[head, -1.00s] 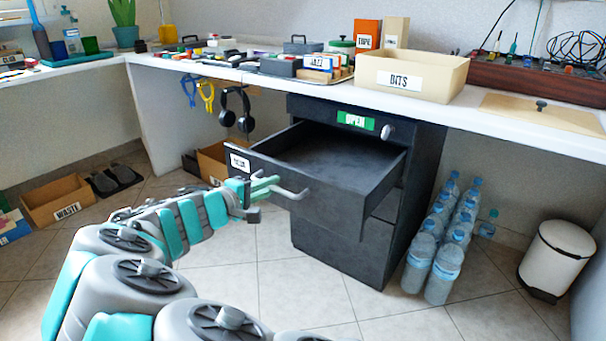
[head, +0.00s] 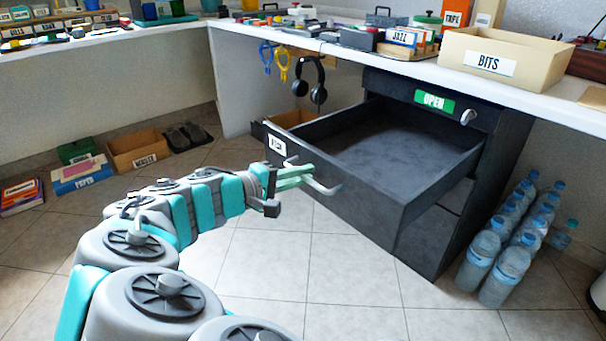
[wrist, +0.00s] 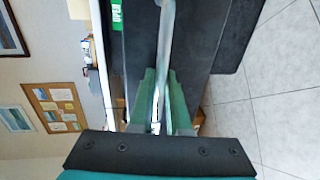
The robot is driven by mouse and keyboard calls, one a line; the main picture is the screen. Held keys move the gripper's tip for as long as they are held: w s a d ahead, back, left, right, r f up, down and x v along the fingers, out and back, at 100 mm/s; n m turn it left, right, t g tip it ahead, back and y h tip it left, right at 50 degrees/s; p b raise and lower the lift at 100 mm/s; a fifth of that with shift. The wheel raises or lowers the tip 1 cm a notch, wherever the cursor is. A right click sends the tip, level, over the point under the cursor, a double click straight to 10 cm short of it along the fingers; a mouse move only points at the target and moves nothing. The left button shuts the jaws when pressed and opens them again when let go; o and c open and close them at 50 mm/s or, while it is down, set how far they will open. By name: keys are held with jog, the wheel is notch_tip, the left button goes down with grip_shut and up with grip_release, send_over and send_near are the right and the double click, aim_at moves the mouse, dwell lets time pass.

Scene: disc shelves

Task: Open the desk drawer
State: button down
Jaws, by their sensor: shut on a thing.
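The dark desk drawer (head: 360,190) is pulled well out of the black cabinet (head: 440,240) under the desk, and its inside looks empty. My gripper (head: 308,176) is at the drawer's front, shut on the light metal bar handle (head: 328,190). In the wrist view, the green fingers (wrist: 160,100) stand on either side of the handle bar (wrist: 166,50). A green label reading OPEN (head: 434,100) and a silver knob (head: 468,117) are on the cabinet above the drawer.
Several water bottles (head: 510,240) stand on the floor right of the cabinet. The white desk (head: 400,70) holds a BITS box (head: 500,60) and other items. Headphones (head: 310,82) hang below its edge. A WASTE box (head: 138,150) is at the left. The tiled floor before the drawer is clear.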

jog(key=c, duration=0.9)
grip_release()
jog(key=shift+a, duration=0.15)
jog(key=v, duration=0.7)
jog(key=shift+s+a+p, duration=0.2)
jog(key=shift+a+p, duration=0.05)
jog(key=shift+p, duration=0.15)
